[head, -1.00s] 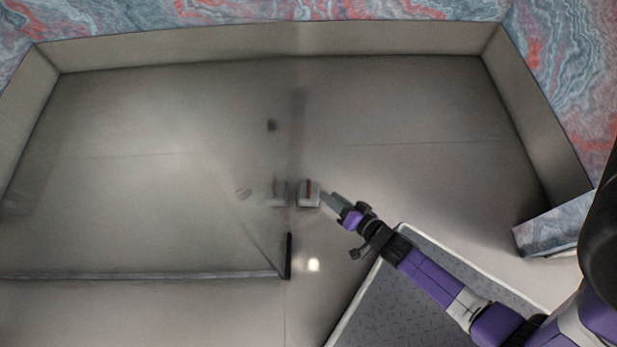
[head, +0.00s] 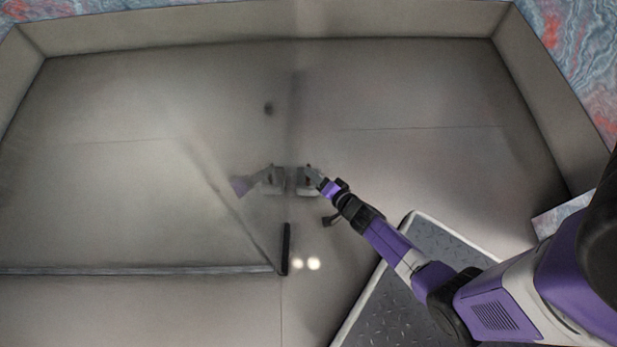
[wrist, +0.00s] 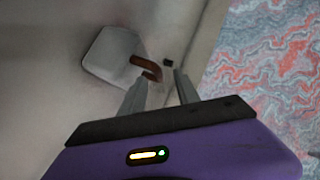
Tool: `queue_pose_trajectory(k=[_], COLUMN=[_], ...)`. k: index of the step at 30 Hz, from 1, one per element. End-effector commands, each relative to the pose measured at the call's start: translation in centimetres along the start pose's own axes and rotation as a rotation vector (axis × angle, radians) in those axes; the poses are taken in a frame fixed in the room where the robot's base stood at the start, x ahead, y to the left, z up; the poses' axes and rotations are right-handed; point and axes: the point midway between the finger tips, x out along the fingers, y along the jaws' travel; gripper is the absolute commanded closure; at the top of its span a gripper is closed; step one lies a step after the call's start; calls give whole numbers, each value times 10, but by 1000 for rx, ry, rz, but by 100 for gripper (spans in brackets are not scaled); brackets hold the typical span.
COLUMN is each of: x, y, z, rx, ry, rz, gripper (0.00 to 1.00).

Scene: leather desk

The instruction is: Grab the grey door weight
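The grey door weight (head: 307,188) is a pale block with a brown curved handle, standing on the floor in the middle of the head view. In the wrist view the weight (wrist: 108,58) is at upper left, and its brown handle (wrist: 150,68) reaches toward the gap between my fingers. My gripper (head: 317,176) is at the weight's right side, and its tips partly cover it. In the wrist view my gripper (wrist: 162,77) is open, with the handle's end at or just beyond the fingertips. I cannot tell whether they touch.
A glassy panel left of the weight shows a reflection of the weight and my arm. A dark upright post (head: 286,248) and a long low rail (head: 140,271) stand in front. The floor behind and right is clear.

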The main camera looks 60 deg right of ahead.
Motion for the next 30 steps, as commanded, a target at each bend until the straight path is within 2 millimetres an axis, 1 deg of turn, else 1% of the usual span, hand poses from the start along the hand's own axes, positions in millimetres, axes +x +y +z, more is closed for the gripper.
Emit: queue_pose_trajectory(k=[1, 3, 6, 14, 17, 18, 20, 30], x=[9, 18, 24, 25, 25, 25, 25, 25], y=[5, 3, 2, 1, 1, 1, 1, 1], z=[2, 1, 1, 0, 0, 0, 0, 0], rx=[0, 0, 0, -1, -1, -1, 0, -1], ry=[1, 1, 1, 0, 0, 0, 0, 0], rz=[0, 0, 0, 1, 1, 1, 1, 1], gripper=[62, 62, 62, 62, 80, 88, 99, 100])
